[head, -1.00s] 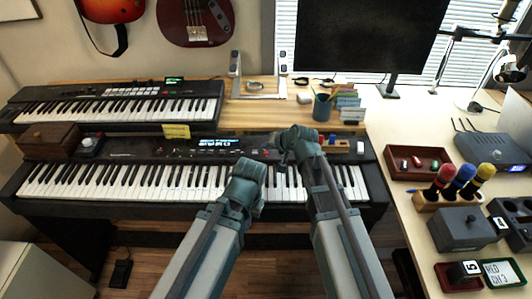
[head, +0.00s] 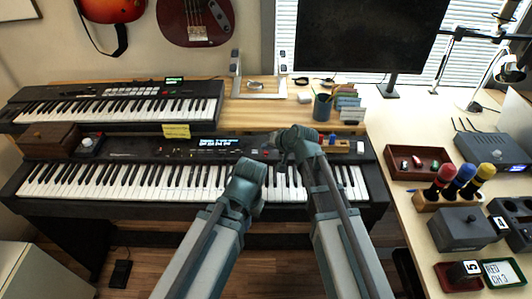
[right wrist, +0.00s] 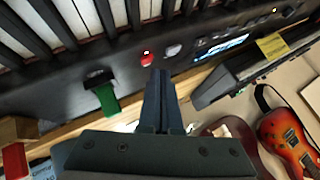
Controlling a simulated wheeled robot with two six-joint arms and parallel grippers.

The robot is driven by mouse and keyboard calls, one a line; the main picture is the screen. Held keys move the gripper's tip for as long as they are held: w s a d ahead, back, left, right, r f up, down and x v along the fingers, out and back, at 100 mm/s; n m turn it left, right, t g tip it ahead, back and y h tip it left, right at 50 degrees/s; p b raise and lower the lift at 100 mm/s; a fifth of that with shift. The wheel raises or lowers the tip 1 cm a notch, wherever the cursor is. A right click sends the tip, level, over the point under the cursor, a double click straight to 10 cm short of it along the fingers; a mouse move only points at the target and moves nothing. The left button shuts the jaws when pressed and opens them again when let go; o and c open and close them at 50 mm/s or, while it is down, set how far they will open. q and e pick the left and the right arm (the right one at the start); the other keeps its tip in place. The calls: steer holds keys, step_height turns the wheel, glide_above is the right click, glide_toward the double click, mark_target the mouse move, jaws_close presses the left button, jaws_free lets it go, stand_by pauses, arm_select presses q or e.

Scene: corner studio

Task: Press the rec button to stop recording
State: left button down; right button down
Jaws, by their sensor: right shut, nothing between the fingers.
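The red rec button (right wrist: 147,60) shows in the right wrist view on the dark panel of the lower keyboard (head: 130,155), with a small bright spot beside it. My right gripper (right wrist: 161,72) is shut and empty. Its fingertips appear just short of the button in that view; I cannot tell whether they touch. In the head view my right gripper (head: 273,158) is over the right part of the panel, partly hidden by its own wrist. The keyboard's lit display (head: 215,142) is left of it. My left arm reaches over the keys, but its gripper does not show.
A pale round knob (right wrist: 173,50) sits beside the button. A yellow note (head: 176,131) is behind the panel. A pen cup (head: 322,108) stands on the desk behind.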

steer(key=shift+f+b, duration=0.3)
steer(key=shift+f, duration=0.1)
steer(key=shift+f+b, duration=0.3)
stand_by(0.5)
steer(key=shift+r, duration=0.15)
steer(key=shift+r+p, duration=0.6)
steer(key=shift+p, duration=0.15)
step_height(320, 180, up, 5)
steer(key=p, duration=0.5)
steer(key=shift+r, duration=0.1)
step_height(320, 180, up, 6)
steer(key=p, duration=0.6)
